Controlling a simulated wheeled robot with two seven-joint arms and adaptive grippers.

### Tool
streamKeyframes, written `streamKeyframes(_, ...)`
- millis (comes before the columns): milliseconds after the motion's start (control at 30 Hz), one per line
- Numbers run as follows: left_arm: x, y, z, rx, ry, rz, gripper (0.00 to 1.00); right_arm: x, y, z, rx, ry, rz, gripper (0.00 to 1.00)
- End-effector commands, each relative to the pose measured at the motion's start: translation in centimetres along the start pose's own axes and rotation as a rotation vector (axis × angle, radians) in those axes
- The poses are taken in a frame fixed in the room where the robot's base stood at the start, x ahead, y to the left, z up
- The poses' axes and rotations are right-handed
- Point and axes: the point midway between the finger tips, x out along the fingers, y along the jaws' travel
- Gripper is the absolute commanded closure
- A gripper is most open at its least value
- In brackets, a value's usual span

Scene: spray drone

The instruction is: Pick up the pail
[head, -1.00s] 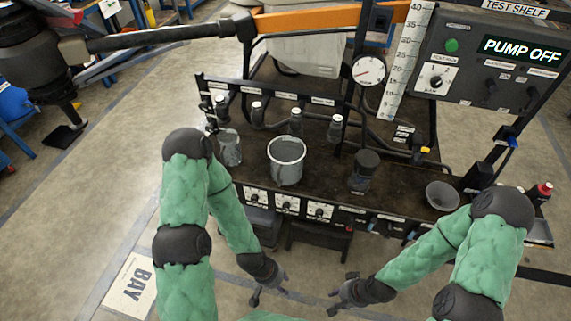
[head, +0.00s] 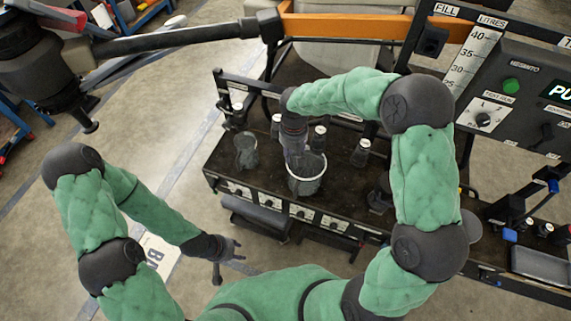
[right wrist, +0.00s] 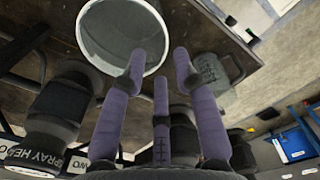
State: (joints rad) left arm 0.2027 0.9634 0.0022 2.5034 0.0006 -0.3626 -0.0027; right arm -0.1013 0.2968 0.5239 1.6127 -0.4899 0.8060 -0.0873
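The pail (head: 307,186) is a grey, open-topped vessel with a white rim, upright on the dark bench; it also shows in the right wrist view (right wrist: 105,38). My right gripper (head: 297,160) points down at the pail's far left rim. In the right wrist view its purple fingers (right wrist: 160,66) are spread apart. One fingertip overlaps the pail's mouth and another lies outside the rim; I cannot tell whether they touch it. My left gripper (head: 228,262) is open and empty, low over the floor in front of the bench.
A clear jar (head: 246,152) stands left of the pail; it shows close to the fingers in the right wrist view (right wrist: 208,70). Several small bottles stand behind. A dark spray head (head: 380,196) stands right of the pail. An orange boom (head: 350,27) crosses above the bench.

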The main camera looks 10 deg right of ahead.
Motion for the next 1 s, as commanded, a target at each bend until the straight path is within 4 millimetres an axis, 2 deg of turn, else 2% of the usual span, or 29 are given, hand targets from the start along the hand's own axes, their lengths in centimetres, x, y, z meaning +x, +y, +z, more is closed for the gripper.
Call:
streamKeyframes(133,0.4,-0.1,0.1,0.0,-0.002,0.0,0.6,1.3,0.1,0.1,-0.003,-0.006,0.002,0.7)
streamKeyframes(400,1.4,-0.5,0.0,0.0,-0.001,0.0,0.6,5.2,0.0,0.2,-0.002,-0.005,0.001,0.7)
streamKeyframes(633,1.8,-0.6,0.0,0.0,-0.001,0.0,0.6,6.5,0.1,0.4,0.0,-0.003,0.0,0.7)
streamKeyframes(900,3.1,-1.1,-0.1,0.0,-0.001,0.0,0.6,10.2,0.2,1.1,-0.001,-0.005,0.0,0.7)
streamKeyframes(1000,3.2,-1.1,-0.1,0.0,-0.001,0.0,0.6,10.8,0.2,1.0,-0.001,-0.003,0.001,0.7)
